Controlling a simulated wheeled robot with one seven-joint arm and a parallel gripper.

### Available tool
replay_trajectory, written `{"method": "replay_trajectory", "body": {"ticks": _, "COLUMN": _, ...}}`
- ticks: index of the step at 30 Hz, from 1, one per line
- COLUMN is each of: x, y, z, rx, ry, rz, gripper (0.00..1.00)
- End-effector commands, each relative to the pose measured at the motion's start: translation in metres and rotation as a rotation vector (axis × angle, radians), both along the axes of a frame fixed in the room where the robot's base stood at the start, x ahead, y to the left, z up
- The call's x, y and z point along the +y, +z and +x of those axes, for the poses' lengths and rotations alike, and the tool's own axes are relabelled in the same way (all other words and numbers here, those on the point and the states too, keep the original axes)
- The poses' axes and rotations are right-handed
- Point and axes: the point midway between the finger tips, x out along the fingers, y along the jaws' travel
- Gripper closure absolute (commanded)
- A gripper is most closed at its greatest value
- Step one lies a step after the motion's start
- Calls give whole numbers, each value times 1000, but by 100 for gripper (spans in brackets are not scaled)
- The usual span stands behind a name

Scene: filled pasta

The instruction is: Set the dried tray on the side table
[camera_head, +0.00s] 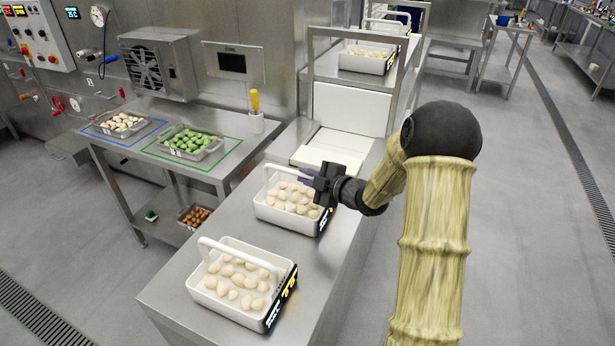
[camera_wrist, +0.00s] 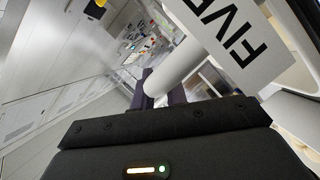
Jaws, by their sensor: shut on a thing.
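A white handled tray (camera_head: 268,213) of pale filled pasta sits at the middle of the steel counter, by the belt end. My gripper (camera_head: 308,176) is at the right end of its raised handle, shut on it. In the wrist view the white handle (camera_wrist: 178,68) passes between the purple fingers, beside a panel (camera_wrist: 235,40) lettered FIVE. I cannot tell whether the tray is lifted. A second white tray (camera_head: 205,297) of pale pasta stands nearer, with its handle up. The side table (camera_head: 208,170) at the left has blue and green outlined areas.
On the side table, a metal tray of pale pasta (camera_head: 121,124) lies in the blue outline and one of green pasta (camera_head: 190,143) in the green outline. A holder with a yellow-handled tool (camera_head: 256,122) stands at its right back. Another white tray (camera_head: 363,66) stands farther up the line.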

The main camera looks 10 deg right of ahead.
Motion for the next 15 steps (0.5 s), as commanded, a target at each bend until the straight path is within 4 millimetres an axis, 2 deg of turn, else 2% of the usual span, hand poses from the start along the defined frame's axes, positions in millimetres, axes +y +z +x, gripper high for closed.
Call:
{"method": "replay_trajectory", "body": {"ticks": 4, "x": 0, "y": -2, "z": 0, "rx": -3, "ry": 1, "rz": 1, "gripper": 100}}
{"method": "replay_trajectory", "body": {"ticks": 5, "x": 0, "y": -2, "z": 0, "rx": 0, "ry": 0, "rz": 0, "gripper": 80}}
{"method": "replay_trajectory", "body": {"ticks": 7, "x": 0, "y": -2, "z": 0, "rx": 0, "ry": 0, "rz": 0, "gripper": 66}}
{"method": "replay_trajectory", "body": {"ticks": 15, "x": 0, "y": -2, "z": 0, "rx": 0, "ry": 0, "rz": 0, "gripper": 64}}
